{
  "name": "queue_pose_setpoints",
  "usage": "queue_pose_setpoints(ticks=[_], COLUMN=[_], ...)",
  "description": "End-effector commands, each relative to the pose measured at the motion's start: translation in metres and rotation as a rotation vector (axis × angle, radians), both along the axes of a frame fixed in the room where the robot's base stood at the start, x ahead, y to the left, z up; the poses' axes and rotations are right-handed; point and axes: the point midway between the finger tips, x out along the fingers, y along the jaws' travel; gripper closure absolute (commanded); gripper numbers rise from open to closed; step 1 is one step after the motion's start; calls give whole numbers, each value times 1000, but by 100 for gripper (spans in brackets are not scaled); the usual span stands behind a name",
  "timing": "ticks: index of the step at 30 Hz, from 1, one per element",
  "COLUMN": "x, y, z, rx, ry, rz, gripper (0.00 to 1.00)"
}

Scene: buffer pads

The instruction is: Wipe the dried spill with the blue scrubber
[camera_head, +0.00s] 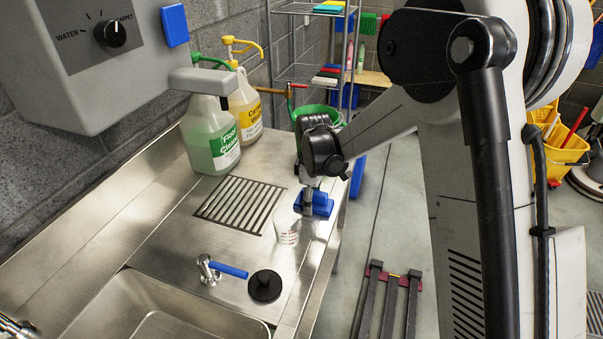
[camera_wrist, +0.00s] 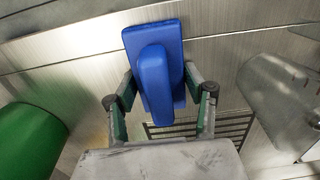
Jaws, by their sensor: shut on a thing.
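The blue scrubber (camera_head: 318,204) is at the right edge of the steel counter, below my gripper (camera_head: 308,193). In the wrist view the scrubber (camera_wrist: 153,70) shows a flat blue base with a raised grip, and my gripper's fingers (camera_wrist: 160,88) close on it from both sides. I cannot tell whether its underside touches the counter. I cannot make out the dried spill in either view.
A clear cup (camera_head: 288,231) stands close beside the scrubber; it also shows at the right of the wrist view (camera_wrist: 280,95).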

Motion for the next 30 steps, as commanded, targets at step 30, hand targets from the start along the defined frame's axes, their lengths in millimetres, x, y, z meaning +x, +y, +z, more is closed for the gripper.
queue_pose_setpoints(ticks=[30], x=[15], y=[21], z=[69], rx=[0], ry=[0], rz=[-18], gripper=[78])
